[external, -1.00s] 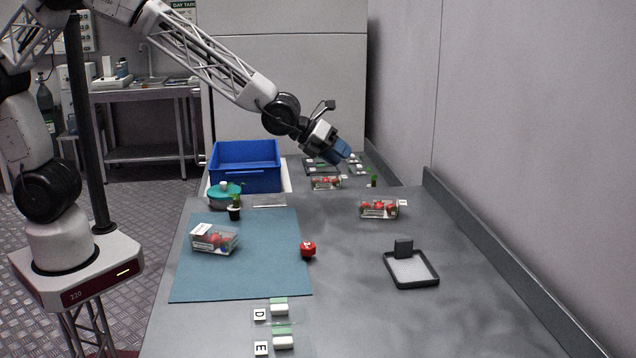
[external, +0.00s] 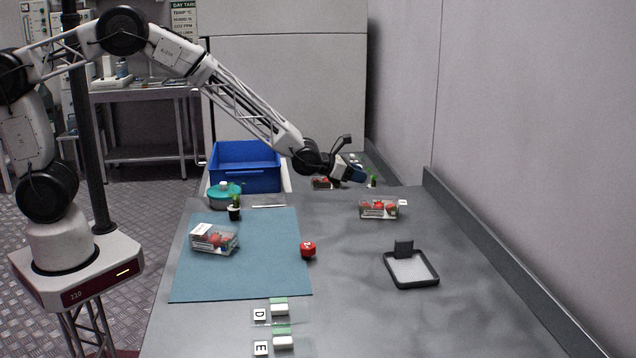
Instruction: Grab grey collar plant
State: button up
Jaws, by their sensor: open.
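Two small green plants show. One plant (external: 234,208) stands in a dark pot at the back left edge of the blue mat. The other plant (external: 372,181) is at the far end of the bench, mostly hidden, with only its green top clear. Collar colours are too small to tell. My gripper (external: 360,175) is at the far end of the bench, just left of the far plant in the picture and apparently apart from it. It is open, and I see nothing held in it.
A berry punnet (external: 322,183) lies left of my gripper, partly hidden. Another punnet (external: 379,208) is nearer, and a third (external: 214,239) sits on the blue mat (external: 250,280). A blue crate (external: 245,178), teal-lidded pot (external: 224,195), red timer (external: 308,250) and black tray (external: 411,283) stand around.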

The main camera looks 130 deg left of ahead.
jog(key=shift+x, duration=1.35)
jog(key=shift+x, duration=2.55)
jog(key=shift+f, duration=0.1)
grip_shut()
